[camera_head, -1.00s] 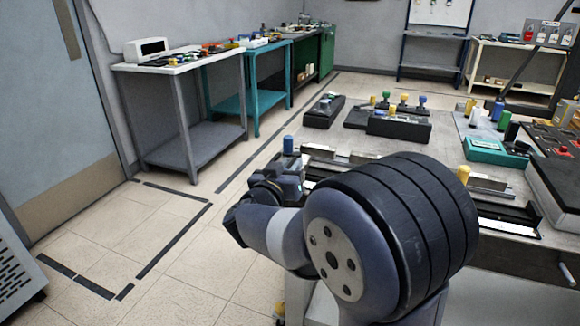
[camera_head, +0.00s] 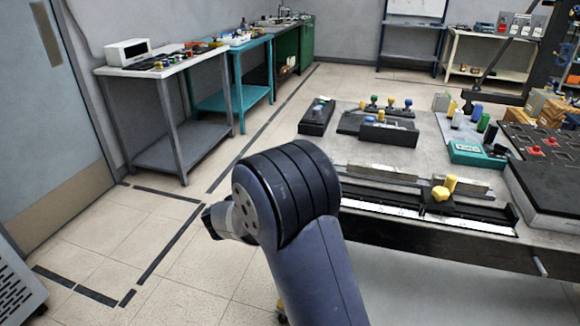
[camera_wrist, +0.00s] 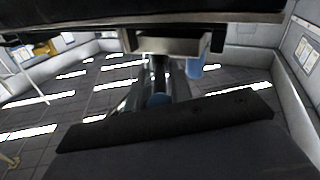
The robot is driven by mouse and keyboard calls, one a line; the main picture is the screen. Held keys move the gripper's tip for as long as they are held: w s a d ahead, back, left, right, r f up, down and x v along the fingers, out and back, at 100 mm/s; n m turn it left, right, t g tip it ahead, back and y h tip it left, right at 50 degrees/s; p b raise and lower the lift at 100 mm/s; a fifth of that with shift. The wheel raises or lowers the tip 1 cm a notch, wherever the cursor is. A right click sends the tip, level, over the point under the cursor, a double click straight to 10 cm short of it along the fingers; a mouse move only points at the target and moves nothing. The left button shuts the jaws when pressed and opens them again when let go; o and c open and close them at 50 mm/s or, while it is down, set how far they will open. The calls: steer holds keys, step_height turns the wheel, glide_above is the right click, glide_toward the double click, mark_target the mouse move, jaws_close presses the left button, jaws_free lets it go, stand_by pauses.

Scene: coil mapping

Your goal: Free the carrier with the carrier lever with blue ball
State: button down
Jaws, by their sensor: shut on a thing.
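In the wrist view a blue ball (camera_wrist: 158,100) shows at the picture's middle, at the end of the carrier lever. My gripper (camera_wrist: 158,88) is shut on this lever, its metallic fingers on either side and partly hiding the ball. A pale metal block (camera_wrist: 175,45) lies just above the fingers, under a dark edge; a blue post (camera_wrist: 195,66) stands beside it. In the head view my arm hides the gripper and the blue ball. A carrier with yellow knobs (camera_head: 440,193) sits on the rail (camera_head: 430,214) along the bench's front.
The bench (camera_head: 340,125) bears black fixtures with coloured knobs (camera_head: 375,128), a teal box (camera_head: 478,152) and a dark panel (camera_head: 545,150) at right. A grey table (camera_head: 165,72) stands far left. The floor left of my arm is clear.

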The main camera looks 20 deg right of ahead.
steer(key=shift+w+a+m+g+h+p, duration=0.1)
steer(key=shift+w+m+g+h+p, duration=0.15)
steer(key=shift+m+g+p, duration=0.3)
steer(key=shift+w+a+m+g+h+p, duration=0.1)
steer(key=shift+m+g+h+p, duration=0.25)
steer(key=shift+g, duration=0.35)
steer(key=shift+w+a+m+g+h+p, duration=0.1)
steer(key=shift+w+m+g+h+p, duration=0.15)
steer(key=shift+m+g+p, duration=0.3)
steer(key=c, duration=1.3)
jaws_free()
steer(key=v, duration=1)
steer(key=shift+a, duration=0.4)
